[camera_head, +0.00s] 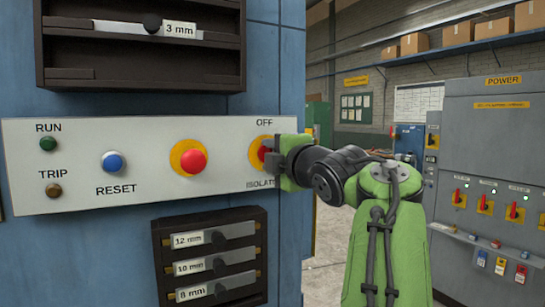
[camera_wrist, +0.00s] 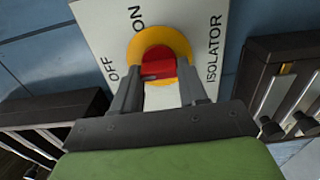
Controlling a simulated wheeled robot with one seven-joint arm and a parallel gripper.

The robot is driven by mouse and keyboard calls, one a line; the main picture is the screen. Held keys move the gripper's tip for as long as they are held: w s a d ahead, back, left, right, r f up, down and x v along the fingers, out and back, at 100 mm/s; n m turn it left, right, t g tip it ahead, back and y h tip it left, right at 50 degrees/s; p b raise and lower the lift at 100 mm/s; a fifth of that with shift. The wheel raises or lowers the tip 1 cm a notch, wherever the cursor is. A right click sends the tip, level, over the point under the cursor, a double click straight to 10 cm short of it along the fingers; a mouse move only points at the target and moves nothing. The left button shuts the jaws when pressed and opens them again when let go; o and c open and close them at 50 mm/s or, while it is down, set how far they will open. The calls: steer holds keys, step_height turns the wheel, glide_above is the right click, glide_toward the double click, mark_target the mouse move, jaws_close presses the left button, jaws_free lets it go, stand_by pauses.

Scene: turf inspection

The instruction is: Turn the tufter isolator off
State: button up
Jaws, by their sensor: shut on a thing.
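The isolator is a red handle (camera_wrist: 158,67) on a round yellow plate (camera_head: 257,152), at the right end of a pale control panel (camera_head: 90,185). OFF is printed above it and ISOLATOR below it in the head view. In the wrist view, ON is at the top, OFF at the left and ISOLATOR at the right. My gripper (camera_wrist: 158,88) is shut on the red handle, one finger on each side. In the head view my gripper (camera_head: 279,160) hides the handle's right part and the ON label. I cannot tell exactly which mark the handle points to.
The panel also carries a red button (camera_head: 193,161) on yellow, a blue RESET button (camera_head: 112,161), a green RUN lamp (camera_head: 48,143) and an amber TRIP lamp (camera_head: 53,190). A dark rack (camera_head: 160,244) with gauge bars is below. A grey POWER cabinet (camera_head: 470,140) stands at right.

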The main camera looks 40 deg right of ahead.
steer(key=shift+f, duration=0.1)
steer(key=o, duration=1.1)
steer(key=shift+c, duration=0.2)
steer(key=v, duration=1.5)
steer(key=shift+s+a, duration=0.2)
steer(key=shift+s, duration=0.15)
